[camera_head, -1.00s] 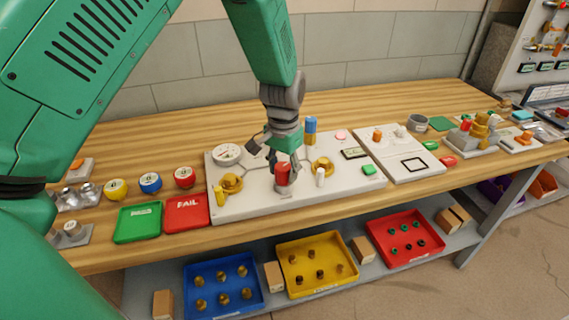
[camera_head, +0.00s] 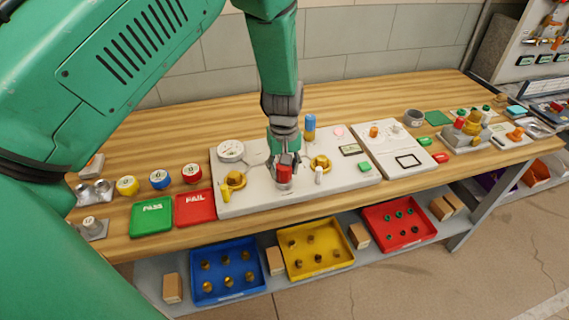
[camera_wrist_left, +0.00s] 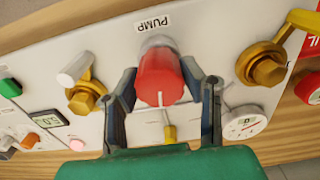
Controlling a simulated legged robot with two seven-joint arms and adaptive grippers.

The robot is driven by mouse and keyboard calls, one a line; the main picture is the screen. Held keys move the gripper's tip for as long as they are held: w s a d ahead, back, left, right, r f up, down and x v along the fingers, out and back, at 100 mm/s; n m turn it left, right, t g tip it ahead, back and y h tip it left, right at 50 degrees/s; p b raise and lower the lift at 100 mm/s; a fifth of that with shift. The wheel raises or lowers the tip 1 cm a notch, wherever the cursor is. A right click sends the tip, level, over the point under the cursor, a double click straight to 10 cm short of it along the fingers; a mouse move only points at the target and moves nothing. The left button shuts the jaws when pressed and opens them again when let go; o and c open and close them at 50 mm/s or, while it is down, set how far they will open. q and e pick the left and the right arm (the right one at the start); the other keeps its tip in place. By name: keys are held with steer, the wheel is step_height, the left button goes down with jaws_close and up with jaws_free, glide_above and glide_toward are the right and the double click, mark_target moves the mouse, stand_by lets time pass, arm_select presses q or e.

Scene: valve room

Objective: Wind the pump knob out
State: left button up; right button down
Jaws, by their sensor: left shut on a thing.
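The red pump knob (camera_head: 284,173) stands on a grey base on the white panel (camera_head: 262,202). The left wrist view also shows the gripper (camera_wrist_left: 161,74). A white line marks the knob's face. My right gripper is not in view.
Brass valves (camera_head: 235,180) (camera_head: 320,162) stand on either side of the knob. A gauge (camera_head: 230,151) and a blue-topped post (camera_head: 310,127) stand behind. Green (camera_head: 151,219) and red (camera_head: 194,208) trays lie left of the panel. The rear wooden bench is clear.

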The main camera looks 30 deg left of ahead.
arm_select(q)
steer(key=shift+n+p, duration=0.35)
steer(key=shift+n, duration=0.45)
steer(key=o, duration=1.1)
steer(key=shift+o, duration=0.2)
steer(key=shift+w+r, duration=0.1)
steer(key=shift+r, duration=0.35)
step_height(320, 180, up, 11)
